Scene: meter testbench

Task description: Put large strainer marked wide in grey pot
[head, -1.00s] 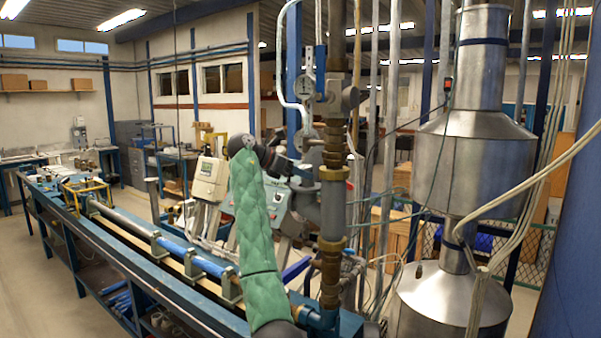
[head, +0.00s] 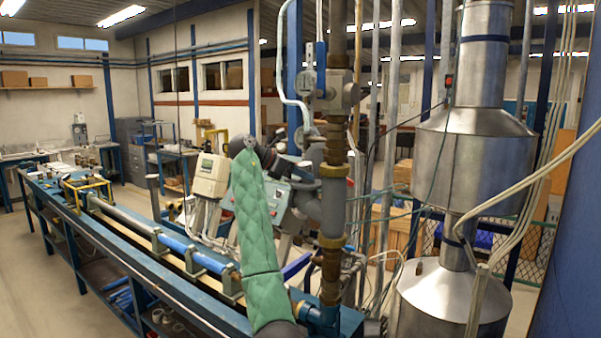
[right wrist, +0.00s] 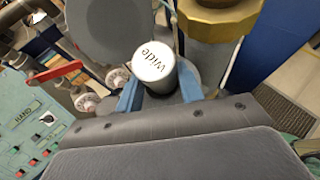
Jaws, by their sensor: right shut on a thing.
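In the head view my right gripper (head: 298,172) is at the end of the green-sleeved arm, beside the upright pipework, and the strainer is hard to make out. A grey pipe body (head: 335,206) between brass collars, apparently the grey pot, is close to the gripper. I cannot tell whether the strainer is inside it. My left gripper is not in view.
A blue bench (head: 150,270) with a long pipe runs on the left. A green panel (right wrist: 35,125) and red lever (right wrist: 57,72) are close by in the wrist view. A steel tank (head: 470,165) and hanging cables stand right. Pipework crowds the gripper.

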